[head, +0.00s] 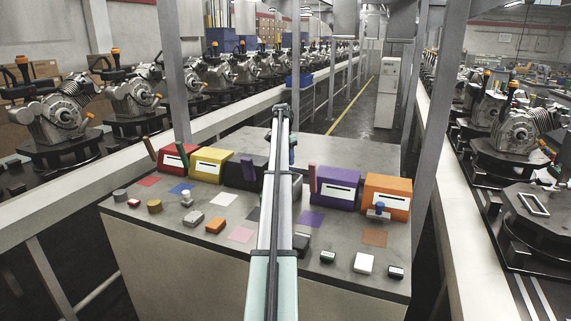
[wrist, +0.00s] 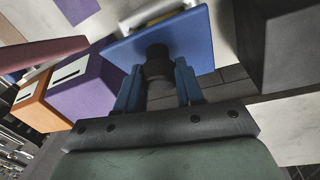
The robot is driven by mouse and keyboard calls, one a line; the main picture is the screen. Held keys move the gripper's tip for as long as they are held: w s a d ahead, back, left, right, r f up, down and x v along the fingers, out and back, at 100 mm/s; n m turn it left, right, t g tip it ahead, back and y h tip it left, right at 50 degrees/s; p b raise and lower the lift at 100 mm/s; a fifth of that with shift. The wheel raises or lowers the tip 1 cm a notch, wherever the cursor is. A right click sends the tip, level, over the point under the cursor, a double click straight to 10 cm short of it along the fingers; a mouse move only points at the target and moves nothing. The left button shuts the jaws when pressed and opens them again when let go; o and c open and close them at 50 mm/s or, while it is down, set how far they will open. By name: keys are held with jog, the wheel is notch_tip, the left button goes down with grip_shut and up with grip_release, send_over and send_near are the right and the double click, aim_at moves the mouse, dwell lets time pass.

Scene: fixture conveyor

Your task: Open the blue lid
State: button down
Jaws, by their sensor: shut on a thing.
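The blue lid (wrist: 185,32) is a flat blue plate with a dark round knob (wrist: 157,65) in the wrist view. It looks tilted there, but I cannot tell how far open it is. My gripper (wrist: 157,80) has its blue fingers shut on the knob, one on each side. In the head view my arm covers the middle of the row of boxes, so the lid and its box are mostly hidden there.
A purple box (head: 344,189) with a raised mauve lid (head: 312,179) and an orange box (head: 388,187) stand right of my arm. A black box (head: 240,172), yellow box (head: 205,172) and red box (head: 172,165) stand left. Several small items lie in front on the grey table (head: 190,245).

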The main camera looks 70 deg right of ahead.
jog(key=shift+w+d+r+y, duration=0.15)
jog(key=shift+d+r+y, duration=0.4)
jog(key=shift+y, duration=0.35)
jog(key=c, duration=1)
grip_release()
jog(key=shift+a, duration=0.1)
jog(key=shift+c, duration=0.2)
jog(key=o, duration=0.3)
jog(key=shift+o, duration=0.2)
jog(key=shift+f, duration=0.1)
